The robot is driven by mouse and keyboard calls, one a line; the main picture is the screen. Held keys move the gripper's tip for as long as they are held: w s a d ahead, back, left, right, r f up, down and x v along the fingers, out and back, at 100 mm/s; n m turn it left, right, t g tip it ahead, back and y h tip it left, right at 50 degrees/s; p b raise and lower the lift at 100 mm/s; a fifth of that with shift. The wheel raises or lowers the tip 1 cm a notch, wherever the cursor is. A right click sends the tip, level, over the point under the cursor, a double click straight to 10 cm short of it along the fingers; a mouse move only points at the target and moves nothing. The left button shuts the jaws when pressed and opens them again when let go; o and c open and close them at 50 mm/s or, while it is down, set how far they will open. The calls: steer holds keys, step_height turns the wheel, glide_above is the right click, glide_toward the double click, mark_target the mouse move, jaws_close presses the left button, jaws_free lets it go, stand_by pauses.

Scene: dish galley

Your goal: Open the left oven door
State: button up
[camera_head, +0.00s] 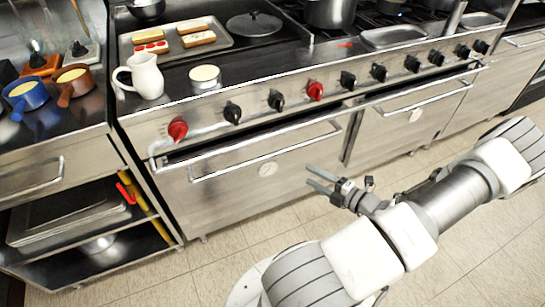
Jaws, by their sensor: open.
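The left oven door (230,190) is a steel panel in the front of the range, with a round badge near its middle. It looks shut. Its long bar handle (265,156) runs across the upper part of the door. My gripper (311,178) is open and empty, its two dark fingers pointing left. In the picture it lies below the right end of the handle, over the door's right part. It is apart from the handle; its exact distance from the door cannot be told. Nothing hides the handle.
A long rail (240,128) and red and black knobs sit above the doors. The right oven door (395,122) looks shut. A white pitcher (146,76) and a tray of food stand on the range. An open shelf unit (75,268) is at left. The tiled floor (225,262) ahead is clear.

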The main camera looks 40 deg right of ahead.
mark_target(273, 156)
steer(key=b+x, duration=0.3)
steer(key=x, duration=1.4)
jaws_close()
stand_by(0.8)
